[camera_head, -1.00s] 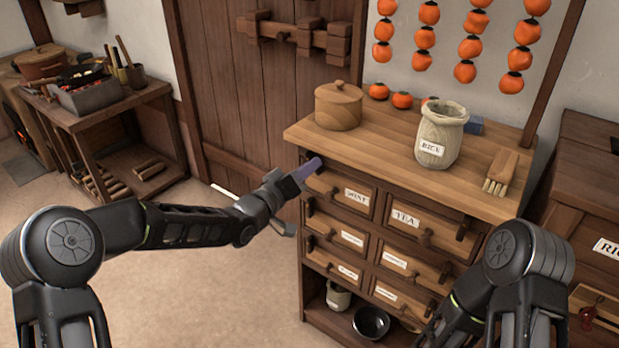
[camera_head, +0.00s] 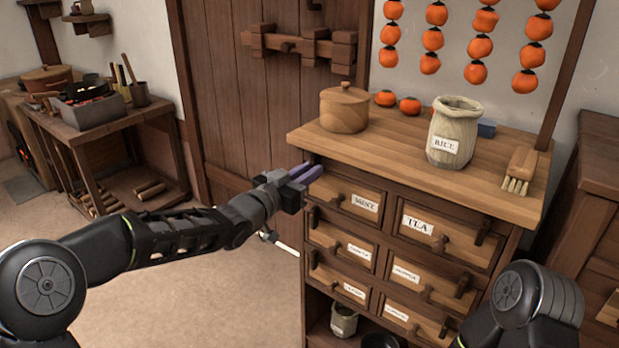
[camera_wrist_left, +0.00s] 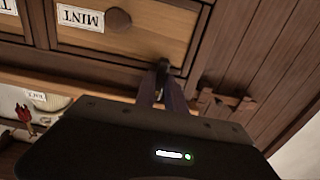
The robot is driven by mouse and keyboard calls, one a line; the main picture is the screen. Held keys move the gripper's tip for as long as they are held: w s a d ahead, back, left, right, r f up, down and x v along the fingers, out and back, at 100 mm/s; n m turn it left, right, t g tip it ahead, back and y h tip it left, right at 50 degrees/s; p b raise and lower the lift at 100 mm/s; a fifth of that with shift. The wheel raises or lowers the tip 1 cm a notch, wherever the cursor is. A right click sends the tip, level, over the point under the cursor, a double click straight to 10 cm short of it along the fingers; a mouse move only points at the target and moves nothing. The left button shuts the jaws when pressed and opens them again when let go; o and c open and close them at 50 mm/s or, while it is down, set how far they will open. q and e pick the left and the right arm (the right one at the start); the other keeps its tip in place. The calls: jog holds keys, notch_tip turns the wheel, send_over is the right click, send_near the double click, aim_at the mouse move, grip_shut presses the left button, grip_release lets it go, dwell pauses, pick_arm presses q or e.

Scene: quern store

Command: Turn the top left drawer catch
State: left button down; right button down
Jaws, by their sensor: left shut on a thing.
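The top left drawer (camera_head: 343,194) of the wooden chest is closed and carries the label MINT. In the left wrist view the drawer (camera_wrist_left: 165,35) appears upside down with its round knob (camera_wrist_left: 118,20). The dark catch (camera_wrist_left: 163,67) sits by the drawer's edge, between the tips of my left gripper (camera_wrist_left: 161,88). In the head view my left gripper (camera_head: 306,173), with purple fingers, is shut on the catch at the drawer's upper left corner. The fingers hide the catch there. My right gripper is out of view; only part of that arm shows at the lower right.
The chest top (camera_head: 400,150) overhangs the drawers and bears a lidded pot (camera_head: 344,108), a RICE jar (camera_head: 452,135) and a brush (camera_head: 520,170). Other drawers, such as TEA (camera_head: 445,232), have their own catches. Floor (camera_head: 225,300) left of the chest is open.

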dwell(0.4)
pick_arm(q)
jog(key=c, duration=1.7)
grip_release()
jog(key=v, duration=0.8)
jog(key=shift+w+p, duration=0.1)
jog(key=shift+p, duration=0.3)
